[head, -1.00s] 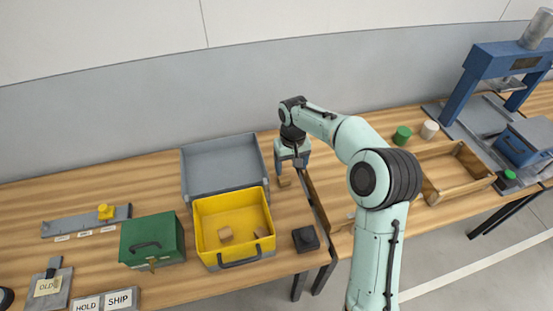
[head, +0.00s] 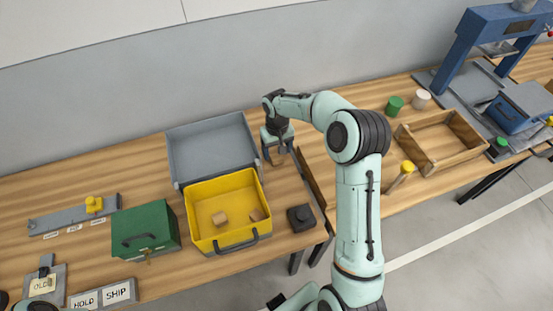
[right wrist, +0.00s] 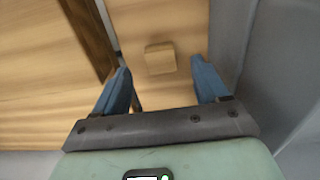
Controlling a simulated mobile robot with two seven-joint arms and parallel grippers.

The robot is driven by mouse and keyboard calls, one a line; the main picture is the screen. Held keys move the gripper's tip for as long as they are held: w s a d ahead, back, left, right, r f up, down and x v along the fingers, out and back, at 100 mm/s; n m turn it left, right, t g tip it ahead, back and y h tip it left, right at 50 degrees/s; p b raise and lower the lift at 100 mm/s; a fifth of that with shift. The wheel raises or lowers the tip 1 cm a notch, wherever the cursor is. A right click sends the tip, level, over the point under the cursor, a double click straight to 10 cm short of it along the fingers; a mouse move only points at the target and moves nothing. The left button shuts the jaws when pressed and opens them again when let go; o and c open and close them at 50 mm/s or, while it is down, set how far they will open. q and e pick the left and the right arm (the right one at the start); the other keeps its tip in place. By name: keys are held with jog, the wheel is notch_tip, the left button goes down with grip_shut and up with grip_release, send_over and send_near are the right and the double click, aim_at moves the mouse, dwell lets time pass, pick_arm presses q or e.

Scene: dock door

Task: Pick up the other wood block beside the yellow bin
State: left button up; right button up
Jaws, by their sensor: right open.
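A small wood block (right wrist: 160,58) lies on the wooden bench in the right wrist view, beyond and between the fingertips. My right gripper (head: 279,158) is open, pointing down at the bench to the right of the yellow bin (head: 228,240). Its two blue fingers show in the right wrist view (right wrist: 162,80), apart with nothing held. In the head view the block is largely hidden by the gripper. My left gripper is not seen.
A grey bin (head: 172,165) stands behind the yellow one, close to my right gripper. A black square device (head: 300,217) sits in front. A green box (head: 145,230) is farther left.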

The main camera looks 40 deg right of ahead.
aim_at(276, 157)
jog(key=f, duration=0.4)
jog(key=shift+w+d+f, duration=0.1)
jog(key=shift+w, duration=0.25)
jog(key=shift+s, duration=0.1)
jog(key=c, duration=1.1)
